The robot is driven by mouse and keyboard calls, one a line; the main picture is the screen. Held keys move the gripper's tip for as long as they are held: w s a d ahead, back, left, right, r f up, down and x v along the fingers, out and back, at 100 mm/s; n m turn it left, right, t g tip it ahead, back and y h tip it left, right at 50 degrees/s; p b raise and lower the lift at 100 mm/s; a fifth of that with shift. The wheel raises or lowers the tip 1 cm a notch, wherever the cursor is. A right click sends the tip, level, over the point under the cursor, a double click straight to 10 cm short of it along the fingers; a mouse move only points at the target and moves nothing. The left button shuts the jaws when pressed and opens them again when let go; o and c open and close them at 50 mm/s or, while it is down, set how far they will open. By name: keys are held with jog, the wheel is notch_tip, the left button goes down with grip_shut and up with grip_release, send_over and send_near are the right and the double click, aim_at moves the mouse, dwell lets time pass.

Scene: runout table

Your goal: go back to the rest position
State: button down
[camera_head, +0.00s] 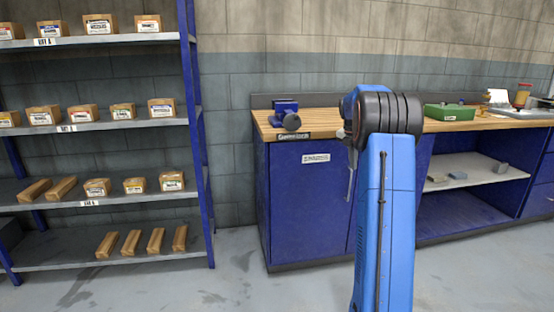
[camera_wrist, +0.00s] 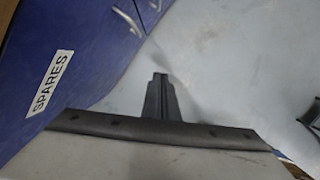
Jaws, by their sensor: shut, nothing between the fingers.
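My gripper shows in the wrist view as two dark fingers (camera_wrist: 160,82) pressed together, with nothing between them. They point out over bare grey floor, to the right of a blue cabinet front (camera_wrist: 85,55) with a white SPARES label (camera_wrist: 50,83). In the head view my blue arm stands upright in front of the workbench. The gripper's fingertips are hidden there behind the arm's dark upper joint.
A shelf rack (camera_head: 105,126) with cardboard boxes and wooden blocks stands at the left. The wooden-topped workbench (camera_head: 340,119) carries a blue vise (camera_head: 286,114) and a green box (camera_head: 450,112). The floor (camera_head: 240,285) between rack and arm is clear.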

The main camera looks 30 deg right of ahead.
jog(key=s+a+r+m+t, duration=0.1)
jog(key=s+a+r+m, duration=0.3)
jog(key=a, duration=0.7)
jog(key=s+a+r+m, duration=0.2)
jog(key=s+a, duration=0.4)
jog(key=a, duration=0.4)
jog(key=s+a+r+m+t, duration=0.1)
jog(key=s+a+r+m, duration=0.3)
jog(key=a, duration=0.7)
jog(key=s+a+f+m+y, duration=0.1)
jog(key=s+a+f+m, duration=0.2)
jog(key=s+a, duration=0.3)
jog(key=s+a+f+m+t+y, duration=0.1)
jog(key=s+a+f+m, duration=0.3)
jog(key=s, duration=0.8)
jog(key=s+a+f+m+t, duration=0.1)
jog(key=s+a+f+m, duration=0.2)
jog(key=s+a+f, duration=0.3)
jog(key=shift+s+a+f+y, duration=0.15)
jog(key=shift+s+a+y, duration=0.25)
jog(key=shift+s+a, duration=1.1)
jog(key=shift+s+d, duration=0.5)
